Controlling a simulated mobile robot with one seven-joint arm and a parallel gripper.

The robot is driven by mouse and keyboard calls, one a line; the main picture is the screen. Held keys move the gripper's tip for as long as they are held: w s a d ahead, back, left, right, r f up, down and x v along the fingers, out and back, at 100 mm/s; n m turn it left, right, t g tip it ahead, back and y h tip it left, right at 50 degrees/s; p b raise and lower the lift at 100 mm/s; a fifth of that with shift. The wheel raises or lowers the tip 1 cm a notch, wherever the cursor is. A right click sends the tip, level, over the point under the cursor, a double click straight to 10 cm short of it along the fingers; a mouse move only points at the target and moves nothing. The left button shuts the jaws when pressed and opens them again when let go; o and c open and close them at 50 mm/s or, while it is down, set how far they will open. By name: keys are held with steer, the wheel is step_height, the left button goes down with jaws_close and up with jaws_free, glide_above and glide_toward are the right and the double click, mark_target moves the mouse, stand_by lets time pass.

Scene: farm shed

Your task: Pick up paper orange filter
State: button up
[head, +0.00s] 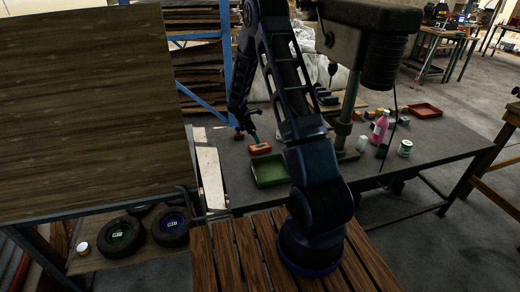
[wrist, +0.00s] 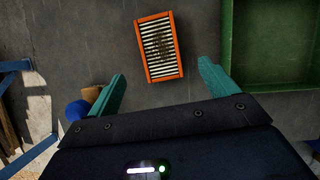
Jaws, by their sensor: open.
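The paper orange filter (wrist: 157,47) is a small rectangular block with an orange frame and white pleats, lying on the dark grey bench top. In the wrist view it is ahead of my gripper (wrist: 160,83), roughly between the lines of the two teal fingers and slightly tilted. My gripper is open and empty, and the fingers do not touch the filter. In the head view the filter (head: 260,148) lies just left of the drill press, behind the green tray, with my gripper (head: 252,136) just above it.
A green tray (head: 256,182) sits close to the filter, at the right in the wrist view (wrist: 228,45). A drill press (head: 345,125), pink bottle (head: 380,127), white-and-green can (head: 405,148) and red tray (head: 424,111) stand to the right. Blue and brown objects (wrist: 78,109) are beside the left finger.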

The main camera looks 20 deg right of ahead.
mark_target(258, 146)
steer(key=x, duration=0.8)
steer(key=shift+a+f, duration=0.15)
steer(key=shift+f, duration=0.15)
steer(key=shift+c, duration=0.3)
steer(key=c, duration=1)
